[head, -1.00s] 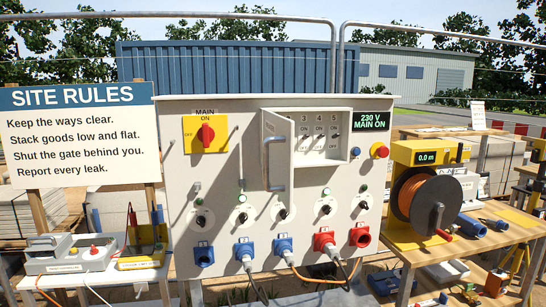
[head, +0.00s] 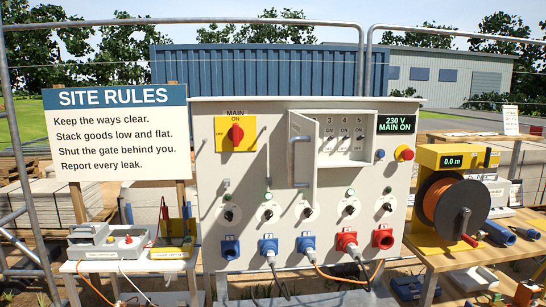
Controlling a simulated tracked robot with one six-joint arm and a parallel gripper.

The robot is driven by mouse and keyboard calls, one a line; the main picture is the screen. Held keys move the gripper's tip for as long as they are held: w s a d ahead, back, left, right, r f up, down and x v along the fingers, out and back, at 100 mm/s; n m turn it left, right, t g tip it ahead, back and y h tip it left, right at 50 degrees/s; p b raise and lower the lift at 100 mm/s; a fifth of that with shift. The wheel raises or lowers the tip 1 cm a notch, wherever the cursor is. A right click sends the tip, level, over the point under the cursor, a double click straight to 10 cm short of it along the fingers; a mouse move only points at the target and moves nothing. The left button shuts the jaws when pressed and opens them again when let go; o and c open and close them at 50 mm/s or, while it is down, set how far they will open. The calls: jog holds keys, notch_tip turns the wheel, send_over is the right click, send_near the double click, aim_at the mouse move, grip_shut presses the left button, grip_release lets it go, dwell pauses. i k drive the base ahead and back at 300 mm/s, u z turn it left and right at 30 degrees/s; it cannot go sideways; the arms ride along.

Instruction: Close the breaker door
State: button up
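The breaker door (head: 302,165) is a light grey panel with an upright bar handle (head: 292,163). It stands open, swung out at the left side of the breaker recess (head: 346,158) on the grey power board (head: 268,117). Breakers labelled 3, 4 and 5 show in the recess. The door hides the recess's left part. My gripper is not in view.
The board carries a red and yellow main switch (head: 236,134), a red stop button (head: 404,153) and several blue and red sockets with cables. A yellow cable reel (head: 425,232) stands on the right table. A SITE RULES sign (head: 119,131) stands left.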

aim_at(303, 152)
jog(key=u, duration=0.25)
jog(key=i, duration=1)
jog(key=z, duration=1.7)
jog(key=k, duration=0.5)
jog(key=z, duration=0.05)
